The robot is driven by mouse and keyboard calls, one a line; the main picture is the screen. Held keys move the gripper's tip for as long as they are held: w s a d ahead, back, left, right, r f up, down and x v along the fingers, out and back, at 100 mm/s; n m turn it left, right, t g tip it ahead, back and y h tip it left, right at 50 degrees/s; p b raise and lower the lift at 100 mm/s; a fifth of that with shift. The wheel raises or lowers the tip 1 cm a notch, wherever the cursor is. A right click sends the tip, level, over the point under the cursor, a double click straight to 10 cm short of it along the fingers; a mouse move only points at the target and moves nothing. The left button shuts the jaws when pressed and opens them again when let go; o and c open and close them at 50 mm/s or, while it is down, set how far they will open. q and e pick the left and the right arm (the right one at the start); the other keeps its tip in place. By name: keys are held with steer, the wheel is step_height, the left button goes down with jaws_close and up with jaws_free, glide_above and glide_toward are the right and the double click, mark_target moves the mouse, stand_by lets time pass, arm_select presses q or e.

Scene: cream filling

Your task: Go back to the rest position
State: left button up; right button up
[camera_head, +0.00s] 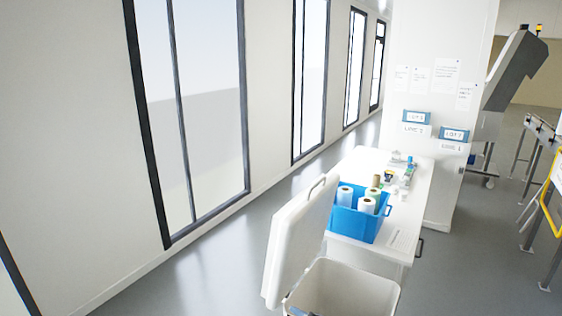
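Neither of my grippers shows in the head view, and no part of my arms can be made out. Ahead and right of centre, a white table (418,192) stands against a white partition. A blue crate (343,222) sits on its near end. The crate holds several upright cylinders with pale tops, among them a white one (366,205). Whether the crate holds anything lower down is hidden by its walls.
A white bin (340,290) stands in front of the table with its lid (298,240) raised. Small items (402,163) lie at the table's far end. Machinery (515,70) and a rail stand at right. The grey floor (190,285) at left is clear beside the windowed wall.

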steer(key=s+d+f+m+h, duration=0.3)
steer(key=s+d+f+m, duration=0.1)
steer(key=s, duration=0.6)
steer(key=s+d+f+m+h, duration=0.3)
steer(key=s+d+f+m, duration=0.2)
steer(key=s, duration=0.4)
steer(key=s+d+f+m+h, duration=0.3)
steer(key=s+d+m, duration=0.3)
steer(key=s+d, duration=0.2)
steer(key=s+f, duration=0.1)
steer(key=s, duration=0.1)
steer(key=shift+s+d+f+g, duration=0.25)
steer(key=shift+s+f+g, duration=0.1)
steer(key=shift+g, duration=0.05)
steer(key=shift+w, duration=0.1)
